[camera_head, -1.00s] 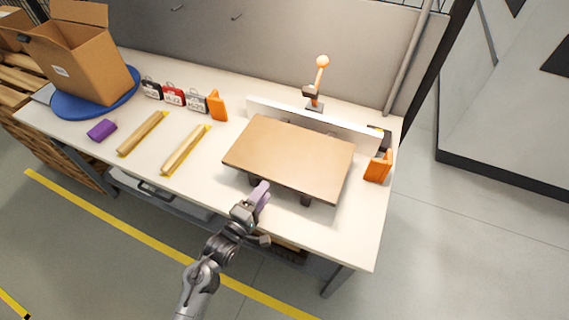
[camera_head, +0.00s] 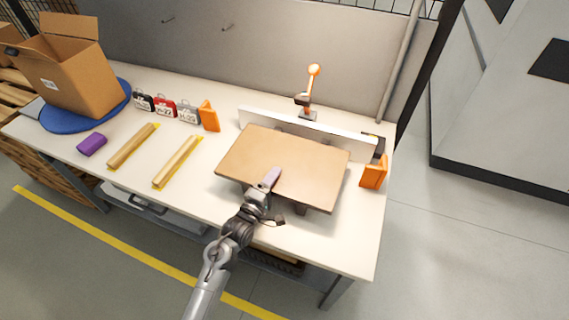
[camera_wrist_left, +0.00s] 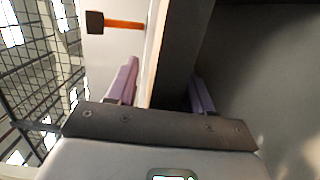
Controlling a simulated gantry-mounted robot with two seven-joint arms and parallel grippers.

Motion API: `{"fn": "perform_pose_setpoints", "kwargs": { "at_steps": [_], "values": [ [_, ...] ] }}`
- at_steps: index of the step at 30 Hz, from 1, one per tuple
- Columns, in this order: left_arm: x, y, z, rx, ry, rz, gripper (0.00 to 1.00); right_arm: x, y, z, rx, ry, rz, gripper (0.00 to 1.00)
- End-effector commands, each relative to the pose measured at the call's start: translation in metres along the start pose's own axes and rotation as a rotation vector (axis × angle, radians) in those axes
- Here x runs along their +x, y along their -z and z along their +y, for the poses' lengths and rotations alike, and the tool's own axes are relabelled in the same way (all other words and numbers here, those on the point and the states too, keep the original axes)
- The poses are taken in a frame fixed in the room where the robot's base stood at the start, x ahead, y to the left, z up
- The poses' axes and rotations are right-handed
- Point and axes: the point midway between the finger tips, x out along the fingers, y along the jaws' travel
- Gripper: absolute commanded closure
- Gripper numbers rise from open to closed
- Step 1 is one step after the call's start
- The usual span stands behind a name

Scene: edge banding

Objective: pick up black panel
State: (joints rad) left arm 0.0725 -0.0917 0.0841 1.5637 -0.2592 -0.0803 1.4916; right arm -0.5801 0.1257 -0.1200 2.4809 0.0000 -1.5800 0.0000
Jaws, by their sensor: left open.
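The panel (camera_head: 285,158) lies flat, raised on dark supports at the right of the table. Its top looks tan-brown in the head view. In the left wrist view its near edge (camera_wrist_left: 181,50) looks dark grey to black, with a tan face beside it. My left gripper (camera_head: 270,180) is at the panel's front edge, with one lilac finger showing above the top. In the left wrist view the open fingers (camera_wrist_left: 161,92) stand on either side of the panel's edge, with visible gaps. The lower finger is hidden in the head view. My right gripper is not in view.
A white fence (camera_head: 305,133) runs behind the panel, with an orange-knobbed clamp (camera_head: 310,92) beyond it. Orange blocks (camera_head: 373,173) (camera_head: 209,116) stand near its ends. Wooden strips (camera_head: 176,162), a purple block (camera_head: 92,144) and a cardboard box (camera_head: 75,85) lie left.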

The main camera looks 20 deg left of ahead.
Motion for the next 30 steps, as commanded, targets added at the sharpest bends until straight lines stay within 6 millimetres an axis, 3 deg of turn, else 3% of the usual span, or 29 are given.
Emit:
{"fn": "perform_pose_setpoints", "kwargs": {
  "at_steps": [10, 20, 30],
  "values": [
    [0.0077, -0.0002, 0.0000, 0.000, 0.001, 0.000, 0.49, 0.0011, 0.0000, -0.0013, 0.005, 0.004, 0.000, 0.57],
    [0.0075, -0.0002, -0.0001, 0.000, 0.001, 0.000, 0.98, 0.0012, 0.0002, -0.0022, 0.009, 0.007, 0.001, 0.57],
    [0.0074, -0.0002, -0.0001, 0.000, 0.001, 0.000, 1.00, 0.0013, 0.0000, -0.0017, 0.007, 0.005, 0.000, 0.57]
  ]
}}
